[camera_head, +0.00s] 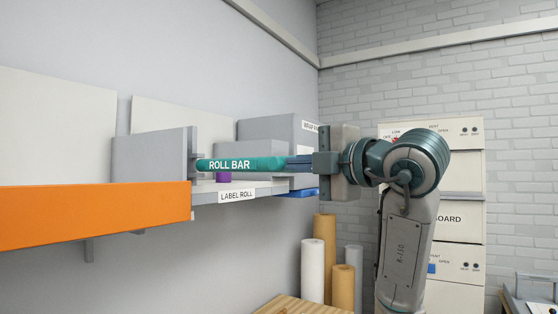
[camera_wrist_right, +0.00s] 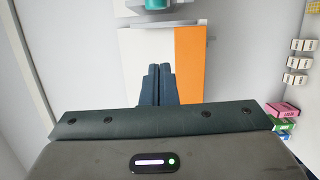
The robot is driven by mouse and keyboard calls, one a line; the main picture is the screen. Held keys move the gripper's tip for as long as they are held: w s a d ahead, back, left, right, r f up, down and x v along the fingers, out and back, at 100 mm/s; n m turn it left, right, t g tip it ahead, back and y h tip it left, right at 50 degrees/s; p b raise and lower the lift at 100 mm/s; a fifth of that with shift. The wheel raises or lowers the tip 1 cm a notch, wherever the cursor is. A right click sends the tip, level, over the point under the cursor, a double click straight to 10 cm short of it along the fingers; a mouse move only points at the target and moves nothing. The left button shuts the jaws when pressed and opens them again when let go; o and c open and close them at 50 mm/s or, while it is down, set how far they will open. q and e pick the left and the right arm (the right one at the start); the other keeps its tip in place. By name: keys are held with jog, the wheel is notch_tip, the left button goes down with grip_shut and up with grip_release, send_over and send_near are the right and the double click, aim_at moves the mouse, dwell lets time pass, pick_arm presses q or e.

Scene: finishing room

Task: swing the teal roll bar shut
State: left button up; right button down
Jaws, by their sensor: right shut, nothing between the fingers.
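The teal roll bar (camera_head: 240,164), labelled ROLL BAR, reaches level across the front of the grey wall shelf from a grey upright on its left. My right gripper (camera_head: 299,164) is at the right end of the bar in the head view, with its fingers shut and empty. In the right wrist view the shut fingers (camera_wrist_right: 158,86) point up the picture. A teal piece, likely the bar (camera_wrist_right: 158,4), shows at the top edge there, apart from the fingertips in the picture. Whether they touch is hard to tell. My left gripper is out of view.
An orange panel (camera_head: 90,215) sticks out left of the bar. The shelf edge (camera_head: 262,189) has a LABEL ROLL tag, and a purple roll (camera_head: 223,177) is behind the bar. Rolls (camera_head: 313,265) stand below. Cream cabinets (camera_head: 460,235) stand behind my right arm.

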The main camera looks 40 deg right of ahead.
aim_at(279, 164)
jog(key=w+p, duration=0.2)
jog(key=w, duration=0.2)
jog(key=w+p, duration=0.3)
jog(key=w, duration=0.1)
jog(key=shift+w+a+r, duration=0.15)
jog(key=shift+w+a, duration=0.05)
jog(key=shift+w, duration=0.2)
jog(key=shift+w+d, duration=0.1)
jog(key=shift+d, duration=0.25)
jog(key=shift+w+d+p, duration=0.15)
jog(key=shift+d+p, duration=0.4)
jog(key=shift+d, duration=0.55)
jog(key=shift+w, duration=0.1)
jog(key=shift+w+a, duration=0.1)
jog(key=shift+a, duration=0.1)
jog(key=shift+d, duration=0.1)
